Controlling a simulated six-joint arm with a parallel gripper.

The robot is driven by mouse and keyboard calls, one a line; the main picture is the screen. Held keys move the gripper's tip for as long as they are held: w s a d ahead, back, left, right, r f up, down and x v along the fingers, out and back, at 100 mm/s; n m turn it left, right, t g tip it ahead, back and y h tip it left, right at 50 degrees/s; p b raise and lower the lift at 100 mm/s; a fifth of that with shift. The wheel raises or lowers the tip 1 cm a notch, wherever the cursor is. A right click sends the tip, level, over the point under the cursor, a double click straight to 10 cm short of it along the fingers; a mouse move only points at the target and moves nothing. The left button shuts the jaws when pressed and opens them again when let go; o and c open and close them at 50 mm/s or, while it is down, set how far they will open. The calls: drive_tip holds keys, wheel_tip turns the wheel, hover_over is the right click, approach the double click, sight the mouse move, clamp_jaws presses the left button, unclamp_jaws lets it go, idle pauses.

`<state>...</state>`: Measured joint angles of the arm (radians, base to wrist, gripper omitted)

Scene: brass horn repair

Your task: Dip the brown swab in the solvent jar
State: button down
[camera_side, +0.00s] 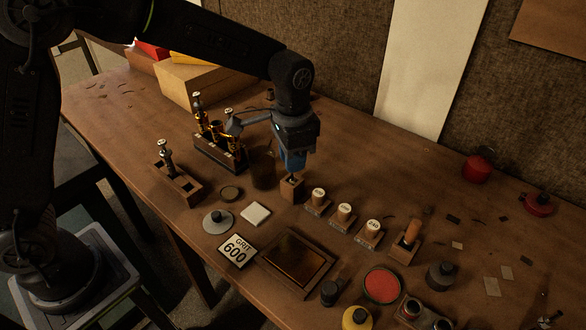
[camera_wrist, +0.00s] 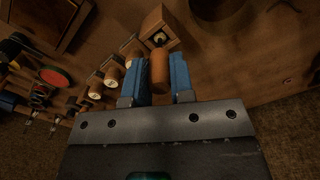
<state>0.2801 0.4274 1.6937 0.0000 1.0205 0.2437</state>
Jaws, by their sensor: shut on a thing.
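My gripper (camera_wrist: 160,80) is shut on the brown handle of the swab (camera_wrist: 160,68), which sits between its blue fingers. In the side view my gripper (camera_side: 293,163) is directly above a small wooden block (camera_side: 291,191). The swab's lower end is at or just above the block's hole; I cannot tell whether it is still inside. A dark, see-through jar (camera_side: 263,172), which looks like the solvent jar, stands just left of the block. In the wrist view the jar (camera_wrist: 218,10) is cut by the top edge. A round lid-like disc (camera_side: 230,193) lies near it.
A rack with brass parts (camera_side: 220,155) stands left of the jar. Several labelled wooden-topped pieces (camera_side: 344,212) stand to the right of the block. A white pad (camera_side: 255,214), a GRIT 600 card (camera_side: 236,251) and a framed tray (camera_side: 272,268) lie in front.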

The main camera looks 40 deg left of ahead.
drive_tip(key=shift+r, duration=3.95)
drive_tip(key=s+a+r, duration=0.1)
drive_tip(key=a+r, duration=0.5)
drive_tip(key=a, duration=0.1)
drive_tip(key=shift+a, duration=0.25)
wheel_tip(320, 180, down, 12)
drive_tip(key=shift+f, duration=0.15)
idle(1.2)
drive_tip(key=shift+r, duration=1.55)
